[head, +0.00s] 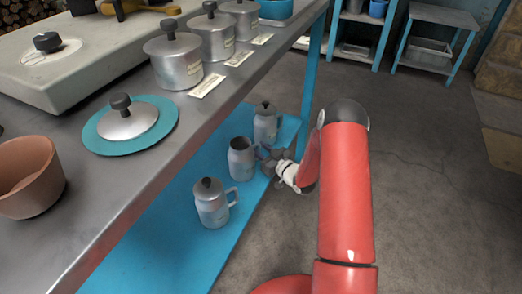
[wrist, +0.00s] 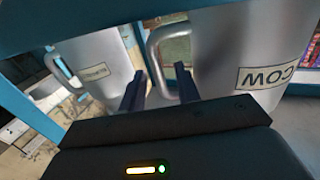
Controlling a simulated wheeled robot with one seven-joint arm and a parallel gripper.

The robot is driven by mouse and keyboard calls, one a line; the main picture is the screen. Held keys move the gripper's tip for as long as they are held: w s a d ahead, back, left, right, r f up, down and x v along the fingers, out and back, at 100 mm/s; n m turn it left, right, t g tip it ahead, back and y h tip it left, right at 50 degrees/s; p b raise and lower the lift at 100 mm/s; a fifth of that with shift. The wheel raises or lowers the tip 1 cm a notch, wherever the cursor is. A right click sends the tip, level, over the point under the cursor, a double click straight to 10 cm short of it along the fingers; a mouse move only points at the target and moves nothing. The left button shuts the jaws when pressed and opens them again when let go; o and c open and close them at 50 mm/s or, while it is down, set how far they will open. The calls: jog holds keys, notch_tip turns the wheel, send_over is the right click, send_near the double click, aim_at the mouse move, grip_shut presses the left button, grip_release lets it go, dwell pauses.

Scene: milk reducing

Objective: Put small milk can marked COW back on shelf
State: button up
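The can marked COW (wrist: 225,50) fills the right of the wrist view, grey metal with a pale label; its top and bottom are not fully in view. Its curved handle (wrist: 155,62) reaches between my two dark fingers. My gripper (wrist: 160,88) is open, with a gap on both sides of the handle. In the head view my gripper (head: 270,160) is at the handle side of the middle, lidless can (head: 242,162) on the blue low shelf (head: 160,258). That can appears to be the COW one, but its label is unreadable there.
A lidded can (head: 212,208) stands nearer on the low shelf and another (head: 266,128) behind; a second labelled can (wrist: 95,60) shows in the wrist view. The metal worktop (head: 130,180) overhangs the shelf, carrying lidded pots (head: 174,68). Floor at right is clear.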

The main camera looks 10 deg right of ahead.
jog(key=shift+r, duration=0.25)
jog(key=v, duration=1.1)
notch_tip(320, 180, up, 11)
jog(key=w+d+g+h, duration=0.2)
jog(key=w+h, duration=0.1)
jog(key=h, duration=0.3)
jog(key=s+r+m+g+h, duration=0.2)
jog(key=s+r+h, duration=0.3)
jog(key=r, duration=0.4)
jog(key=s+a+r+m+g+y, duration=0.1)
jog(key=s+a+r+m+g, duration=0.1)
jog(key=s, duration=1.2)
jog(key=s+a+r+m+g, duration=0.2)
jog(key=s+a+r, duration=0.3)
jog(key=s, duration=0.9)
jog(key=shift+g+y, duration=0.4)
jog(key=shift+g, duration=0.5)
jog(key=shift+r, duration=0.1)
